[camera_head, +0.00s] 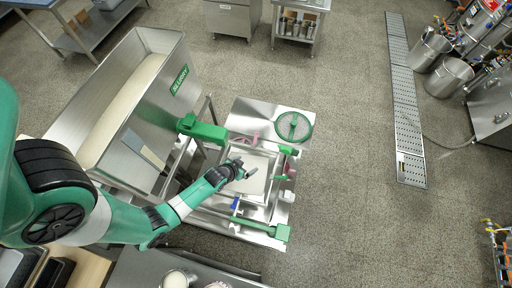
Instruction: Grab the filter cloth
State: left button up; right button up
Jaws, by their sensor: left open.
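A pale, flat square that looks like the filter cloth (257,185) lies inside a square metal frame (232,154) on the steel machine top. My left gripper (247,173) reaches in from the left and is over the pale square, its dark fingers apart with nothing seen between them. I cannot tell whether the fingertips touch the cloth. The gripper hides part of the cloth's left side. My right gripper is not in view.
A big steel hopper (168,98) stands left of the frame. Green clamp parts (202,130) and a round green-rimmed mesh (293,126) are around it. A pink item (243,140) lies behind. The floor to the right is open up to a drain grate (406,110).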

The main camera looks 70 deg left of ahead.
aim_at(257, 160)
pick_arm(q)
jog(key=b+x, duration=0.7)
jog(key=x, duration=0.1)
jog(key=shift+f+b, duration=0.2)
jog(key=shift+b, duration=0.1)
jog(key=shift+w+a+f+b, duration=0.2)
jog(key=shift+w+f+b, duration=0.05)
jog(key=shift+w+b, duration=0.1)
jog(key=shift+f, duration=0.15)
jog(key=shift+s+f, duration=0.1)
grip_shut()
dwell(0.3)
notch_tip(257, 160, up, 21)
jog(key=p, duration=2)
